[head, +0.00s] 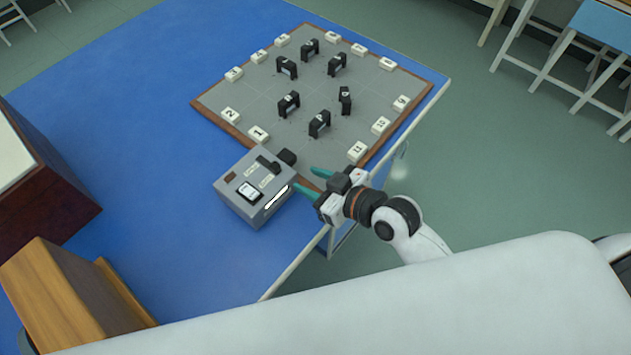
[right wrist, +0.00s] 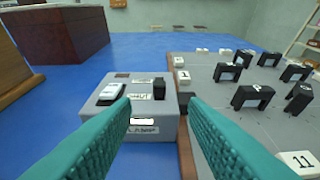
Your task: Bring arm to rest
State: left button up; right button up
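My right gripper (head: 305,179) reaches in over the right edge of the blue table (head: 150,130). Its two teal fingers are spread apart with nothing between them. In the right wrist view the open fingers (right wrist: 160,103) frame the grey instrument box (right wrist: 165,128), and the fingertips look short of it. In the head view the box (head: 238,207) sits on the table just left of the fingers, with labels, a small white display and a lit white strip on its side. I cannot tell the gripper's exact height above the table. My left gripper is not in view.
A grey board (head: 215,98) with a brown rim holds several black holders (head: 319,124) and white numbered tiles (head: 356,151). A dark wooden box (head: 60,190) and a lighter wooden piece (head: 60,295) stand at left. Blue table between them and the instrument is clear.

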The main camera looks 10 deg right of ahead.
jog(key=shift+s+d+r, duration=0.15)
jog(key=shift+s, duration=0.1)
dwell(0.4)
jog(key=s+d+f+m+g+h, duration=0.3)
jog(key=s+d+g+h, duration=0.1)
jog(key=s+d, duration=0.25)
jog(key=s+d+f+m+g+h, duration=0.25)
jog(key=s+d+f+h, duration=0.2)
jog(key=s, duration=0.35)
notch_tip(320, 180, down, 23)
jog(key=s+g, duration=0.1)
jog(key=g, duration=0.1)
jog(key=s+d+f+g, duration=0.1)
jog(key=s+d+f, duration=0.2)
jog(key=s+f, duration=1.4)
jog(key=shift+n+y, duration=0.35)
